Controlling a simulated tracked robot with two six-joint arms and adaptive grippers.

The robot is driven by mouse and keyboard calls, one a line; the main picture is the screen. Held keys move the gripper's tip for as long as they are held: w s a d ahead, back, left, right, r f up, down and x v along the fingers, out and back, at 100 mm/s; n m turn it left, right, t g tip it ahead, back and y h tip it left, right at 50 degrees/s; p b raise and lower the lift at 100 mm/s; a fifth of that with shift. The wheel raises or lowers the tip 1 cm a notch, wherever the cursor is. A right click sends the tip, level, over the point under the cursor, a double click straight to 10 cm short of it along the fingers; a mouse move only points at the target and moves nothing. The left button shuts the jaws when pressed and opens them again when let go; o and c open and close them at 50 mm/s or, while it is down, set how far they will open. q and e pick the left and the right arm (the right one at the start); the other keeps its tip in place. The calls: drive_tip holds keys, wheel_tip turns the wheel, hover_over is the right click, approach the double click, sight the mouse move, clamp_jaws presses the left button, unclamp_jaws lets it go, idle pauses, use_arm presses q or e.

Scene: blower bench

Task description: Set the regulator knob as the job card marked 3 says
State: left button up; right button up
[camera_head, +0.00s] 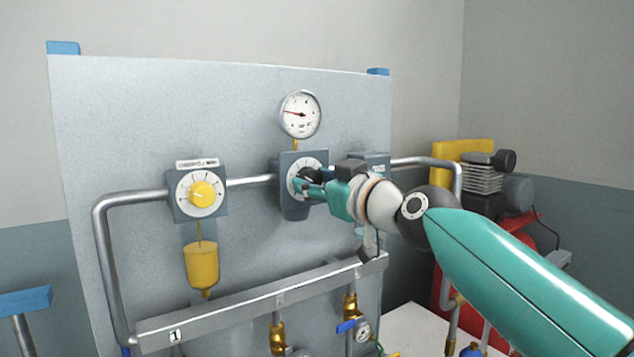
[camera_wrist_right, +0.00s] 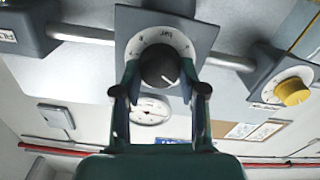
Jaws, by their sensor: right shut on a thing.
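The regulator is a grey-blue block (camera_head: 291,208) on the upright panel, with a white dial (camera_head: 303,163). My right gripper (camera_head: 312,186) is shut on the knob, one finger on each side in the right wrist view (camera_wrist_right: 160,88). In the head view the gripper partly hides knob and dial. A round gauge (camera_head: 300,114) above has a red needle pointing left. No card marked 3 can be read. My left gripper is not in view.
A yellow knob (camera_head: 202,195) on a second dial block is to the left, with a yellow bowl (camera_head: 201,264) below. A metal rail (camera_head: 240,303) with a tag 1 (camera_head: 175,335) runs below the regulator. A pipe (camera_head: 103,250) bends down at left. A compressor (camera_head: 483,180) stands right.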

drive_tip(key=m+p, duration=0.1)
drive_tip(key=m, duration=0.5)
drive_tip(key=shift+d+r, duration=0.1)
drive_tip(key=shift+d, duration=0.05)
drive_tip(key=m+p, duration=0.1)
drive_tip(key=m, duration=0.4)
drive_tip(key=shift+w+d+m, duration=0.1)
drive_tip(key=shift+m, duration=0.2)
drive_tip(key=o, duration=1.1)
drive_tip(key=shift+d, duration=0.1)
drive_tip(key=shift+o, duration=0.2)
drive_tip(key=v, duration=1.1)
drive_tip(key=shift+s, duration=0.35)
